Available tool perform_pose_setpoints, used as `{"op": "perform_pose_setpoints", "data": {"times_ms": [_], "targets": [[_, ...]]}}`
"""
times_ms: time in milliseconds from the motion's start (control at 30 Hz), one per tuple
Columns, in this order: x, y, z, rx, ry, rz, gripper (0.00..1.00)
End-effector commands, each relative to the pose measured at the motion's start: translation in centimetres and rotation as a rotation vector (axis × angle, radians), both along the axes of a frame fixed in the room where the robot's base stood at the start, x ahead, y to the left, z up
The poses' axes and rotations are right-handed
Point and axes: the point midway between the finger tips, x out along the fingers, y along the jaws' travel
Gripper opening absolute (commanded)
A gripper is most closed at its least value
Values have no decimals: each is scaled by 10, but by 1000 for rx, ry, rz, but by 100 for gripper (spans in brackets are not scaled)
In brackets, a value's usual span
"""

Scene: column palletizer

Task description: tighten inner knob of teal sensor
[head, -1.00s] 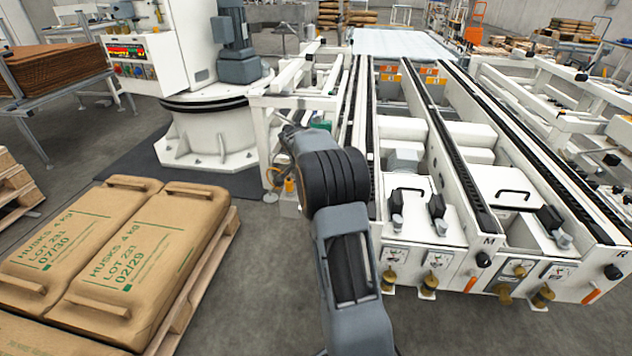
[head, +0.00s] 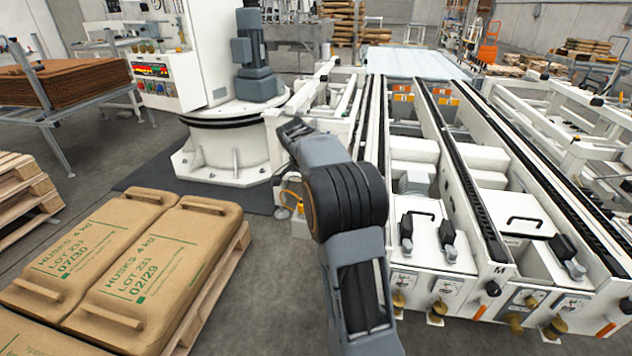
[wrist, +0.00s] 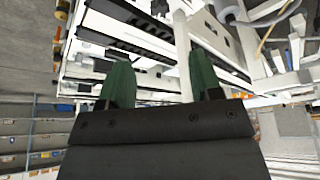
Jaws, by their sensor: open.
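My gripper (wrist: 162,75) shows in the wrist view as two dark green fingers standing apart, with nothing held between them. A pale post or rail lies behind the gap; I cannot tell how far off. In the head view my arm reaches forward beside the white conveyor frame, and its folded links hide the gripper. I cannot make out the teal sensor or its inner knob in either current view.
The white conveyor (head: 455,250) with black rails fills the right. A white round-based column machine (head: 225,150) stands behind my arm at left. Brown sacks (head: 150,265) lie on a pallet at left. Grey floor (head: 262,270) is clear between pallet and conveyor.

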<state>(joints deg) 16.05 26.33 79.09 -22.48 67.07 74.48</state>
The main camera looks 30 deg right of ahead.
Motion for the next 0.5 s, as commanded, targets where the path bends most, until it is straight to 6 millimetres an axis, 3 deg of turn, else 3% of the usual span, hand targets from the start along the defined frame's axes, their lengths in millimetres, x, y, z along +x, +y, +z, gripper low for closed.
{"op": "perform_pose_setpoints", "data": {"times_ms": [167,300,500], "targets": [[-4,-9,3,-2,-3,-18,59],[-40,-53,18,49,-31,-127,59],[-63,-65,10,191,-33,242,59]]}}
